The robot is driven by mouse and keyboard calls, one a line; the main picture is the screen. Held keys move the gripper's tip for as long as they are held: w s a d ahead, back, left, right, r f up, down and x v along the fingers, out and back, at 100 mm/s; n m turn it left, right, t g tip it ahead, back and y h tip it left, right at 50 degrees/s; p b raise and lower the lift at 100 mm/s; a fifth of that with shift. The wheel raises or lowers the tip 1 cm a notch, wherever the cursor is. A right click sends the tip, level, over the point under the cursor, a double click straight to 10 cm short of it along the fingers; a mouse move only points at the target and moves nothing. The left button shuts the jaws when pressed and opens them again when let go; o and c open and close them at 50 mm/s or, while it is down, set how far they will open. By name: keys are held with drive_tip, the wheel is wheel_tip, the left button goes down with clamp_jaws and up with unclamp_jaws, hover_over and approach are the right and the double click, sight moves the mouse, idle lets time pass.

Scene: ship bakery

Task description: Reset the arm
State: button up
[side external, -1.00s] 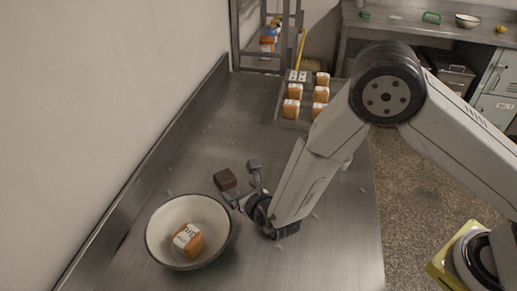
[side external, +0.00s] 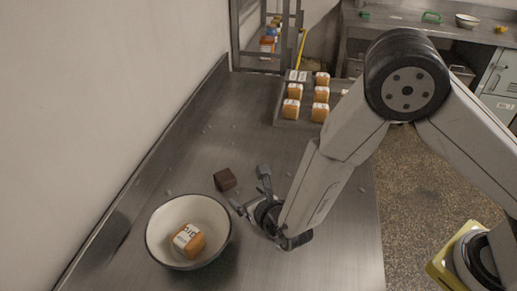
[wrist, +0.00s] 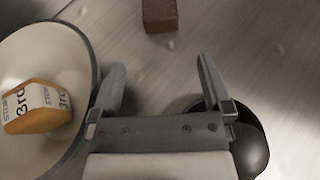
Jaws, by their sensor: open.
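My gripper (side external: 250,190) is open and empty above the steel counter, just right of the white bowl. In the wrist view its two fingers (wrist: 160,85) stand wide apart with bare counter between them. The white bowl (side external: 160,217) with a dark rim stands on the counter and also shows at the left of the wrist view (wrist: 50,150). An orange block with a white label (side external: 188,239) lies in the bowl; it also shows in the wrist view (wrist: 35,107). A dark brown block (side external: 225,180) sits on the counter behind the bowl, apart from my gripper (wrist: 160,15).
A tray (side external: 290,124) with several orange labelled blocks stands at the counter's far end. A metal rack (side external: 262,62) is behind it. A wall runs along the left. The front right of the steel counter (side external: 340,240) is clear.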

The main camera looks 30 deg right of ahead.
drive_tip(key=shift+r, duration=0.1)
drive_tip(key=shift+w+d+r, duration=0.15)
drive_tip(key=shift+d+r, duration=0.05)
drive_tip(key=s+d+r+m+g+h, duration=0.2)
drive_tip(key=d+m+g+h, duration=0.15)
drive_tip(key=d+m, duration=0.35)
drive_tip(key=s+d+r+m+g+h, duration=0.15)
drive_tip(key=d+m+h, duration=0.25)
drive_tip(key=d, duration=0.5)
drive_tip(key=s+d+r+m+g+y, duration=0.3)
drive_tip(key=s+m, duration=0.2)
drive_tip(key=m, duration=0.7)
drive_tip(key=s+d+r+m+g+y, duration=0.3)
drive_tip(key=s+m, duration=0.3)
drive_tip(key=m, duration=0.7)
drive_tip(key=shift+s+d+y, duration=0.25)
drive_tip(key=shift+d+y, duration=0.05)
drive_tip(key=shift+y, duration=0.45)
